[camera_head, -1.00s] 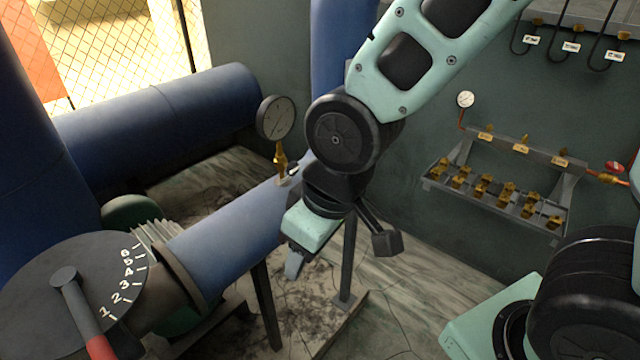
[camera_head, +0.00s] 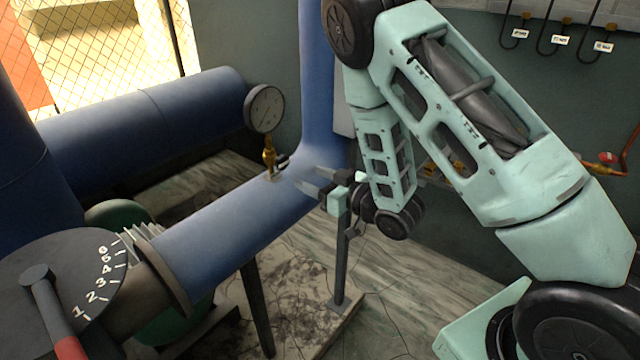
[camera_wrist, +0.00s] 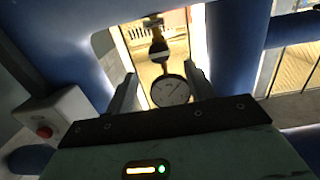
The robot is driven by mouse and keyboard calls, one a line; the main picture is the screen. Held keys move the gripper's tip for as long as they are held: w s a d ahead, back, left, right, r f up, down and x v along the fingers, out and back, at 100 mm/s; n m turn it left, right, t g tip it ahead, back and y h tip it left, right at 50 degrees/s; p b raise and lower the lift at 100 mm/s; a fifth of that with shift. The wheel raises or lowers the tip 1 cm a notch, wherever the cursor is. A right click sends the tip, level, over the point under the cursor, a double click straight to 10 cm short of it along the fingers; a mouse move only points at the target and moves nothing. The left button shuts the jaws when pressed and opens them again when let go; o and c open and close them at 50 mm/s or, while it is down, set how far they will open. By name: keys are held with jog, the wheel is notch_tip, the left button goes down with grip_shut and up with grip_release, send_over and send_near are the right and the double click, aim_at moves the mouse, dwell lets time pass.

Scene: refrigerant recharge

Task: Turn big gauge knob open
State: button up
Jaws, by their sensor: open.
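The big gauge (camera_head: 264,108), a round dial, stands on a brass valve stem (camera_head: 269,157) on top of the blue pipe. A small dark knob or lever (camera_head: 284,161) sticks out of the stem's right side. My gripper (camera_head: 307,179) is open and empty, right of the stem and apart from it, fingers pointing left toward it. In the wrist view the gauge dial (camera_wrist: 171,91) appears between the open fingers (camera_wrist: 160,74), with the brass stem (camera_wrist: 159,53) above it.
The horizontal blue pipe (camera_head: 225,222) runs below the gauge. A vertical blue pipe (camera_head: 317,80) rises behind my gripper. A numbered dial with a red-ended lever (camera_head: 62,290) is at the lower left. A box with a red button (camera_wrist: 62,122) shows in the wrist view.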

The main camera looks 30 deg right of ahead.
aim_at(285, 164)
jog(key=shift+t+y, duration=0.3)
jog(key=p+x, duration=0.2)
jog(key=x, duration=0.6)
jog(key=shift+w+d+r, duration=0.1)
jog(key=shift+w, duration=0.25)
jog(key=c, duration=1)
jog(key=shift+o, duration=0.2)
jog(key=shift+f+n+b, duration=0.25)
jog(key=shift+n+b, duration=0.45)
jog(key=shift+n, duration=0.2)
jog(key=shift+r+n+b, duration=0.15)
jog(key=shift+n+b, duration=0.55)
jog(key=shift+n, duration=0.7)
